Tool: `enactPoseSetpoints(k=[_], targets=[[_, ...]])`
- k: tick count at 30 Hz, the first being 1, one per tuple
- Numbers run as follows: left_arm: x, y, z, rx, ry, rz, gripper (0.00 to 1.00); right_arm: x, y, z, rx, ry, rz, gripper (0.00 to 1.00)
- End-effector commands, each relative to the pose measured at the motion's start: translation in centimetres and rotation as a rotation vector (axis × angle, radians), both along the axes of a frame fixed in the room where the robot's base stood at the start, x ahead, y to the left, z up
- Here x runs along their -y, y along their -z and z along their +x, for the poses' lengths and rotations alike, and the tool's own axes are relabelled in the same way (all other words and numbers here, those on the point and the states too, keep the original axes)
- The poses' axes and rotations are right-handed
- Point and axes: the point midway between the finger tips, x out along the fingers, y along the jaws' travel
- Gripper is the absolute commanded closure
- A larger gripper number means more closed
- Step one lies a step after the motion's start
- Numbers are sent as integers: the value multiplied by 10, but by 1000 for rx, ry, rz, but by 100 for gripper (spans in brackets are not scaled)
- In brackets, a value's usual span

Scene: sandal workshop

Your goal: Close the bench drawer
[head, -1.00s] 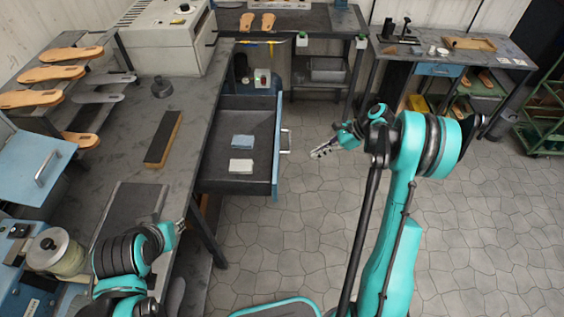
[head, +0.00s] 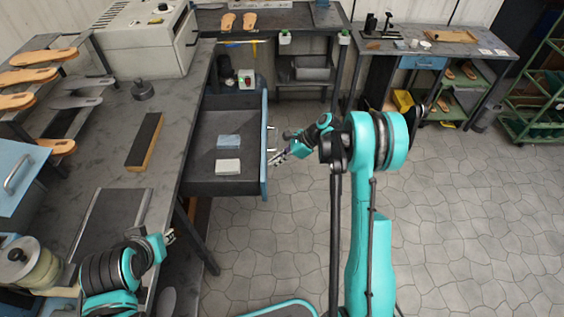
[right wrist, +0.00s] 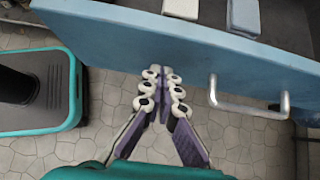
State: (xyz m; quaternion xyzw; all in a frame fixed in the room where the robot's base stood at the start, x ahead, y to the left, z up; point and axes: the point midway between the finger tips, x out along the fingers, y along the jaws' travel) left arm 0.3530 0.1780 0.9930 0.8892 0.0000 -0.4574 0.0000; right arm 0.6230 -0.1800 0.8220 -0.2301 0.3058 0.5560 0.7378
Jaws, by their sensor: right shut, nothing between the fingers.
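The bench drawer (head: 198,134) is pulled out from the bench (head: 165,118), with its blue front facing right. A blue block (head: 229,141) and a white block (head: 228,166) lie inside it. The drawer's metal handle shows in the right wrist view (right wrist: 248,104). My right gripper (head: 274,160) is shut and empty, just right of the drawer front; its fingertips (right wrist: 165,72) are close to the blue face, left of the handle in the wrist view. I cannot tell whether they touch. My left gripper (head: 168,238) is at the lower left, over the bench's near edge; its fingers are too small to read.
A dark block with a tan edge (head: 145,142) and a small dark pot (head: 143,90) stand on the bench. Sandal soles (head: 27,76) sit on a rack at the left. A green rack (head: 545,100) stands far right.

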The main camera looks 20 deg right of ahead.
Motion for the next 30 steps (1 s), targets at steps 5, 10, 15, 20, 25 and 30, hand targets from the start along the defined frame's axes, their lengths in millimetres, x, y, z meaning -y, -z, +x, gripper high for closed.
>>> enactPoseSetpoints(k=[5, 10, 15, 20, 25, 30], targets=[[0, 0, 0, 0, 0, 0, 69, -1, 0, 0, 0, 0, 0, 100], [0, 0, 0, 0, 0, 0, 69, -1, 0, 0, 0, 0, 0, 100], [0, 1, 0, 0, 0, 0, 69, -8, 0, 2, 1, -1, 0, 100], [0, 2, 0, 0, 0, 0, 69, -31, 0, 8, 1, -4, 1, 100], [0, 5, 0, 0, 0, 0, 69, -69, 0, 19, 1, -5, 1, 100], [0, 8, 0, 0, 0, 0, 69, -116, 0, 32, 0, -6, 1, 100]])
